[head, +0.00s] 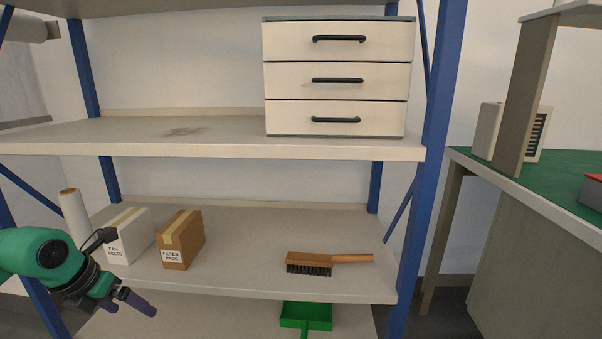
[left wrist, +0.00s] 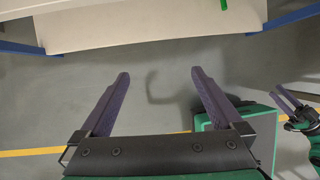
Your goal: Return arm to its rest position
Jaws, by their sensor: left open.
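My left gripper (head: 136,303) shows at the lower left of the head view, in front of the shelf unit's lower levels. In the left wrist view its two purple fingers (left wrist: 160,76) are spread wide with only bare grey floor between them. It is empty and touches nothing that I can see. My right gripper (left wrist: 290,98) shows at the right edge of the left wrist view, over the floor. Its purple fingers are small and seen at an angle, so their opening is unclear.
A blue-posted shelf unit (head: 240,150) holds a drawer cabinet (head: 338,90), a white box (head: 129,236), a brown box (head: 180,240) and a brush (head: 328,262). A green dustpan (head: 306,316) lies on the bottom level. A green-topped bench (head: 560,172) stands at right.

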